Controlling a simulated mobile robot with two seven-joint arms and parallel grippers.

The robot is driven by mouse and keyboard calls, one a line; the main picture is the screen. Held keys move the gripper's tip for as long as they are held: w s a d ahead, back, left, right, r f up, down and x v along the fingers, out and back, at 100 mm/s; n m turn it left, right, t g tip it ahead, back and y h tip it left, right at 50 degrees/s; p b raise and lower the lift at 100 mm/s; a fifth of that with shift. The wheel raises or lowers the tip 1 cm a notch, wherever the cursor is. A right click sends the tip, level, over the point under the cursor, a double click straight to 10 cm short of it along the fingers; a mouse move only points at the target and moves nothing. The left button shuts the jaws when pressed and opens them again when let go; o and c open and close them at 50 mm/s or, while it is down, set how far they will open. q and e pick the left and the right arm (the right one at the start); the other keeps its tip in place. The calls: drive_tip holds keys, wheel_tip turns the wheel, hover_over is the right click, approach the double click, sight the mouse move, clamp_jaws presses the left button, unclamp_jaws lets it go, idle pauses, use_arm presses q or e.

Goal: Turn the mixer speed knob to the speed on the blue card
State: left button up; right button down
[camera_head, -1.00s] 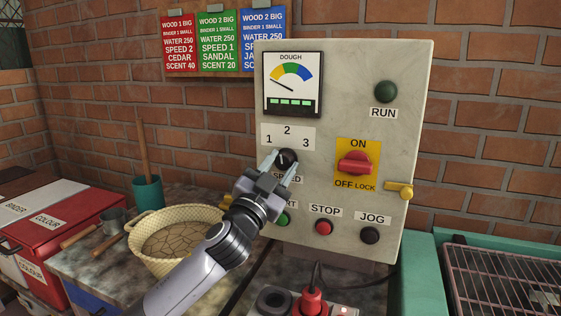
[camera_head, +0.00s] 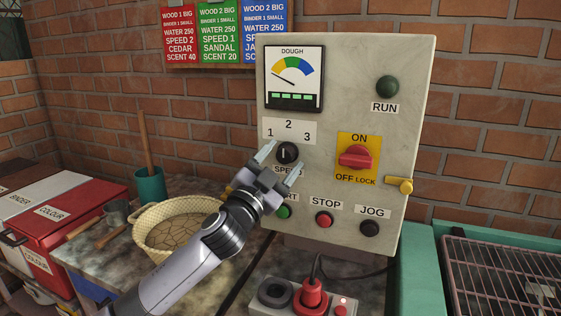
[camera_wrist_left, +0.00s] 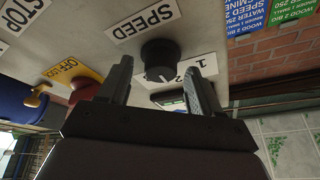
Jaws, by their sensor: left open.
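The speed knob (camera_head: 287,153) is black with a white pointer line, on the panel above the SPEED label and below a plate (camera_head: 289,131) marked 1, 2, 3. Its pointer looks about upright, toward the 2. The knob (camera_wrist_left: 160,60) also shows in the left wrist view. My left gripper (camera_head: 282,165) is open, its fingertips at either side of the knob and apart from it. The blue card (camera_head: 263,30) hangs on the wall; the panel hides its right part, including the speed number. In the left wrist view the card (camera_wrist_left: 270,18) is upside down and cut off.
The panel (camera_head: 405,75) also carries a red ON/OFF switch (camera_head: 356,157), green, red and black buttons below, and a yellow latch (camera_head: 399,186). A basket (camera_head: 165,215) stands left, a socket box (camera_head: 262,305) below. Red (camera_head: 180,45) and green (camera_head: 218,45) cards hang beside the blue one.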

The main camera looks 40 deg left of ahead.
use_arm(q)
drive_tip(key=b+v, duration=0.1)
drive_tip(key=v, duration=0.6)
drive_tip(key=shift+b, duration=0.35)
